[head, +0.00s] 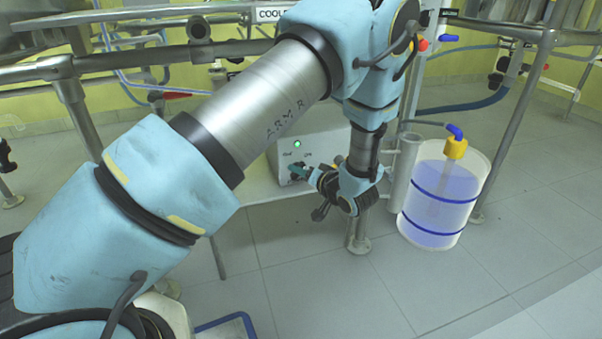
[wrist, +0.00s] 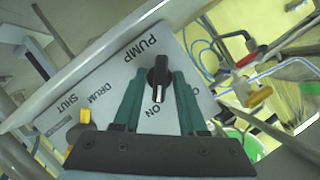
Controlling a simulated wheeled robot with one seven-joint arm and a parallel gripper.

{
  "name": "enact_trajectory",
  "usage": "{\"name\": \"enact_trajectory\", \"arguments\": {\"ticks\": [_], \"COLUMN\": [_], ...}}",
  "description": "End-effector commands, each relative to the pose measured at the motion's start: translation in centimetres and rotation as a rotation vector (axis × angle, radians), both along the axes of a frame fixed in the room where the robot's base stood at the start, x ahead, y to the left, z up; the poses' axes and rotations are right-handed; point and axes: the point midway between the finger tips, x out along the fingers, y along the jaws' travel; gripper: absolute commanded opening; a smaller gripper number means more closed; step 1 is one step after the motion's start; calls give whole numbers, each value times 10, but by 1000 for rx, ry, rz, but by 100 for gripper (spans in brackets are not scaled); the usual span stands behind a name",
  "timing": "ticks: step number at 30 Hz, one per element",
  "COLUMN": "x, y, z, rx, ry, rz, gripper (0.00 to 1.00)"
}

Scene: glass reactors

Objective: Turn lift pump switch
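The lift pump switch is a black rotary knob (wrist: 158,75) with a white pointer line on a light panel (wrist: 118,75) lettered PUMP. In the wrist view its pointer lies toward the word ON. My gripper (wrist: 160,77) has its two teal fingers on either side of the knob, with narrow gaps showing; it looks open, and contact is not visible. In the head view my gripper (head: 300,172) is at the front of the grey switch box (head: 318,150), hiding most of the knob. A green lamp (head: 297,143) on the box looks lit.
A yellow knob (wrist: 85,117) sits near the words DRUM and SHUT. A clear drum (head: 440,195) with blue bands and liquid stands to the right of the box. Metal rails (head: 70,95) and hoses run around the frame.

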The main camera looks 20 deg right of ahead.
Motion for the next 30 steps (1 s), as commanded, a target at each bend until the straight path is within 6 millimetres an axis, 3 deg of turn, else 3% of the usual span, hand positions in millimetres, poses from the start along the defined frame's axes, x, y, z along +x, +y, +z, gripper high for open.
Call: {"name": "enact_trajectory", "arguments": {"ticks": [1, 6, 20, 30], "x": [0, 0, 0, 0], "y": [0, 0, 1, 3], "z": [0, 0, 2, 3], "rx": [0, 0, -49, -283], "ry": [0, 0, 8, 38], "rz": [0, 0, 1, 2], "gripper": [18, 0, 0, 0]}}
